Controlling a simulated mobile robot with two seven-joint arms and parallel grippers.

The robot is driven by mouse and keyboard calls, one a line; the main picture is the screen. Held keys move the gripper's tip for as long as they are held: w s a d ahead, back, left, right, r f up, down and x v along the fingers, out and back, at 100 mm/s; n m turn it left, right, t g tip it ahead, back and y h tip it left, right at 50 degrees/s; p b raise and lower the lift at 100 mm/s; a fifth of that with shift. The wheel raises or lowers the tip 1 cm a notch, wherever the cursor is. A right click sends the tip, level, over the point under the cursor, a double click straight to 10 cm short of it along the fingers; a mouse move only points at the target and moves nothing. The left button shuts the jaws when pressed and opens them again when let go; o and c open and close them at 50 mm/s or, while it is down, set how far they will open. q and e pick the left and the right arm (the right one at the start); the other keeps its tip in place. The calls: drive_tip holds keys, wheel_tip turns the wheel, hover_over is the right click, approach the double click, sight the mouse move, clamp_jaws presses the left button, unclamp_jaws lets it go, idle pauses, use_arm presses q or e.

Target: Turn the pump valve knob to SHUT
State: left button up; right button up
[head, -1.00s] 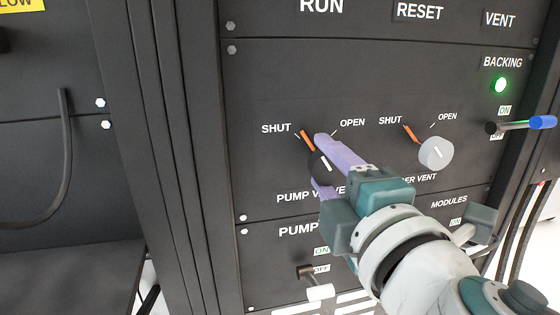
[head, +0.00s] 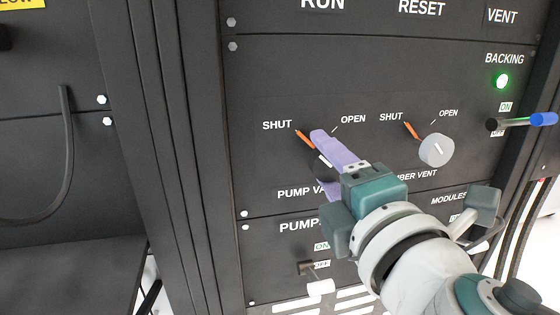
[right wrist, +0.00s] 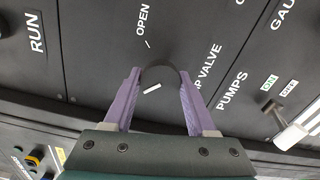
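The pump valve knob (head: 318,163) is a dark round knob with a white mark, on the black panel between the SHUT and OPEN labels. An orange line (head: 303,138) stands beside SHUT. The knob's white mark slants up and left, roughly toward that line. My right gripper (head: 323,164) has its lilac fingers on either side of the knob and appears shut on it, partly hiding it. In the right wrist view the knob (right wrist: 160,76) sits between both fingertips, with OPEN above; SHUT does not show there. My left gripper is not in view.
The grey chamber vent knob (head: 436,151) is to the right of my gripper. A blue-tipped lever (head: 530,120) sticks out at the right under a green lamp (head: 502,81). A white-tipped pump switch (head: 320,287) stands below my gripper. The panel left of the knob is free.

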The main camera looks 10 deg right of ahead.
drive_tip(key=o, duration=0.4)
drive_tip(key=shift+s, duration=0.1)
drive_tip(key=s, duration=0.5)
drive_tip(key=s+b, duration=0.1)
drive_tip(key=s, duration=0.3)
drive_tip(key=shift+s+d, duration=0.2)
drive_tip(key=shift+s, duration=0.2)
